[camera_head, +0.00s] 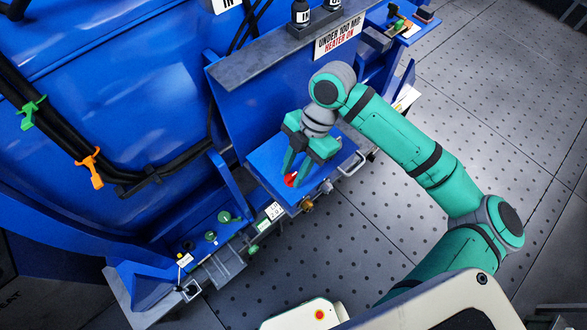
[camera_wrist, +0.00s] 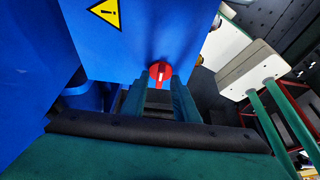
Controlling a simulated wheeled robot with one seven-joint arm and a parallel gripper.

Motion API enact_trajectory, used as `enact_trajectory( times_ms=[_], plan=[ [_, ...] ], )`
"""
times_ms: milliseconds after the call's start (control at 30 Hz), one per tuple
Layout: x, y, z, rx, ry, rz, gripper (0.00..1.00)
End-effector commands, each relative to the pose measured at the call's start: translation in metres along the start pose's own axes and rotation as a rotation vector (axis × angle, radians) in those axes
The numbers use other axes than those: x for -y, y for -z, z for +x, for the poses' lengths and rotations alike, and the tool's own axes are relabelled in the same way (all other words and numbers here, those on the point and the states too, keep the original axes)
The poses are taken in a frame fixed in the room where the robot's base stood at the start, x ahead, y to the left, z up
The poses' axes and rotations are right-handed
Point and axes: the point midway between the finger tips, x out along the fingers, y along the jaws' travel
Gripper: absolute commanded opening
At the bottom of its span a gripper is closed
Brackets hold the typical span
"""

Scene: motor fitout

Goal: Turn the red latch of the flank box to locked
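The red latch (camera_wrist: 160,70) is a round knob with a pale mark that stands nearly upright, low on the blue flank box face (camera_wrist: 150,35). In the head view a small part of the red latch (camera_head: 290,180) shows at the front of the flank box (camera_head: 265,158), partly hidden by my fingers. My gripper (camera_head: 295,178) reaches down over the box. Its two green fingers are apart, and in the wrist view the gripper (camera_wrist: 159,82) has one tip just below each side of the latch. Whether they touch it I cannot tell.
A metal handle (camera_head: 352,164) and brass fittings (camera_head: 307,204) stick out beside the box. A yellow warning triangle (camera_wrist: 105,12) is above the latch. Dotted floor (camera_head: 345,250) lies open in front.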

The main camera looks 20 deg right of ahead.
Motion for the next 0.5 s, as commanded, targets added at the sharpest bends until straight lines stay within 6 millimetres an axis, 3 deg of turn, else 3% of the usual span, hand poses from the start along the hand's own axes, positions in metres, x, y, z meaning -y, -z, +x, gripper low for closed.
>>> enact_trajectory(
  times_ms=[167,300,500],
  plan=[
    [0.0000,0.0000,0.0000,0.000,0.000,0.000,0.27],
    [0.0000,-0.0001,-0.0001,0.000,-0.001,0.000,0.00],
    [0.0001,-0.0001,-0.0003,0.000,-0.001,0.002,0.00]
  ],
)
